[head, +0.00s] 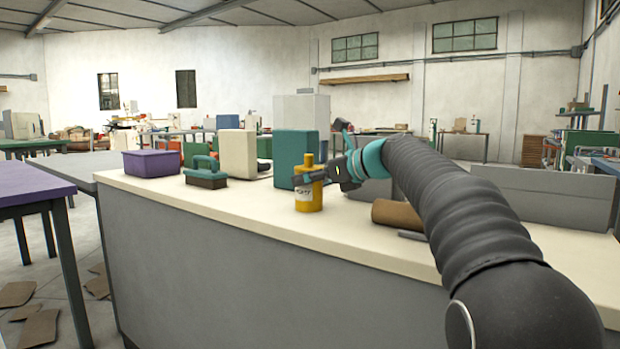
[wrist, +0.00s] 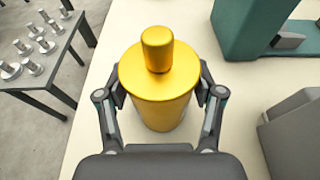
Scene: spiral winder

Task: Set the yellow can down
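The yellow can (head: 309,196) has a pale label and a narrow neck. In the head view it is upright over the cream counter (head: 250,218), near its front edge. Its base looks at or very close to the counter top; I cannot tell whether it touches. My gripper (head: 318,177) reaches it from the right at its upper part. In the wrist view the can (wrist: 158,90) stands between the two fingers of my gripper (wrist: 160,105), one against each side. The lower part of the can is partly hidden there.
A green brush (head: 206,175) and a purple box (head: 152,163) stand left on the counter. A teal block (head: 296,152) is just behind the can. A brown roll (head: 396,215) lies to the right. Bare counter shows left of the can.

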